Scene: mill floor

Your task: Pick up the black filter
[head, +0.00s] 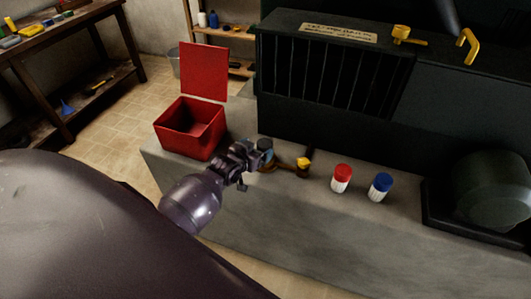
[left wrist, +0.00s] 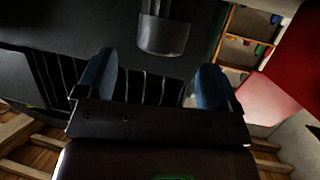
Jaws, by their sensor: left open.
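My left gripper (head: 257,155) is over the grey bench, beside a brown piece with a yellow end. In the left wrist view its two blue fingers (left wrist: 158,75) are apart, with nothing held between them. A dark cylinder with a greyer end (left wrist: 165,32) shows beyond the fingers, between them in the picture and not touching them; it looks like the black filter, but I cannot be sure. In the head view I cannot make out the black filter; the gripper may hide it. My right gripper is not in view.
An open red box (head: 190,130) stands at the bench's left end. A red-capped filter (head: 341,178) and a blue-capped filter (head: 381,186) stand right of the brown piece (head: 287,170). A dark grilled machine (head: 330,75) rises behind. Bare bench (head: 300,215) lies in front.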

